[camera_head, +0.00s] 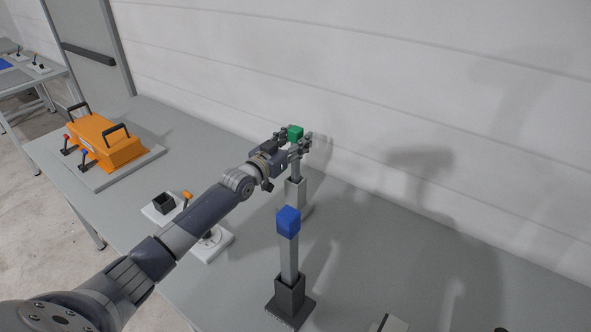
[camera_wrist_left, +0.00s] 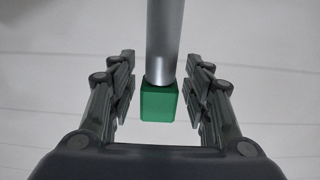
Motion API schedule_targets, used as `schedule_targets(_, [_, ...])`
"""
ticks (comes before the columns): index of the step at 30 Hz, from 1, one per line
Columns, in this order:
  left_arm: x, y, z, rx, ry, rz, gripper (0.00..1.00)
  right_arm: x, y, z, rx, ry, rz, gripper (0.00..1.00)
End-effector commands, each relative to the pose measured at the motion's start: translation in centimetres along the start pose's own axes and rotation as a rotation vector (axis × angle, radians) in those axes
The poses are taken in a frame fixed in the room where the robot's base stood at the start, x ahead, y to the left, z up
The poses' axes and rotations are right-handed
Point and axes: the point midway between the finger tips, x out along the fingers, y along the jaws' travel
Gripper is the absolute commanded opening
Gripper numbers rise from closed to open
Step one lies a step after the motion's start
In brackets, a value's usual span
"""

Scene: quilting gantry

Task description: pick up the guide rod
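A second grey rod (camera_head: 289,260) with a blue cube (camera_head: 288,221) stands nearer in a dark base (camera_head: 290,299). I cannot tell from looks which one is called the guide rod. My left gripper (camera_head: 293,143) is at the green-topped rod, near its top. In the left wrist view, its fingers are apart on either side of the rod (camera_wrist_left: 165,45) and green cube (camera_wrist_left: 158,103), with gaps on both sides. My right gripper is not in view.
The grey table (camera_head: 410,260) runs along a white wall (camera_head: 420,80). An orange case (camera_head: 106,140) with black handles stands at the left. A small white block with a dark square socket (camera_head: 163,203) and a white base (camera_head: 212,245) lie by my left arm.

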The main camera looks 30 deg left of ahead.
Motion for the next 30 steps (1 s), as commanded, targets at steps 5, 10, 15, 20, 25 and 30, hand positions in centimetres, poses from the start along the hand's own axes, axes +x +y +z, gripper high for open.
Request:
schedule_targets(5, [0.0,0.0,0.0,0.0,0.0,0.0,0.0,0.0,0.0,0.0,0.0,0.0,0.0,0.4])
schedule_targets(10, [0.0,0.0,-0.1,0.0,0.002,0.0,0.0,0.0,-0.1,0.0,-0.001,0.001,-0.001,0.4])
schedule_targets(15, [0.0,0.0,-0.2,0.0,0.002,0.0,0.0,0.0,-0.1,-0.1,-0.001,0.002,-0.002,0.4])
schedule_targets(20, [0.0,0.1,-1.2,0.001,0.005,0.001,0.0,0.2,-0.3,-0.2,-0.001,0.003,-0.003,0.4])
schedule_targets(25, [0.0,0.0,-3.5,0.001,0.007,0.0,0.0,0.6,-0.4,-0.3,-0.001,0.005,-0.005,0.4])
schedule_targets(30, [0.0,0.0,-6.8,0.002,0.009,0.001,0.0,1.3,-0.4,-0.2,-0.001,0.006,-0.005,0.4])
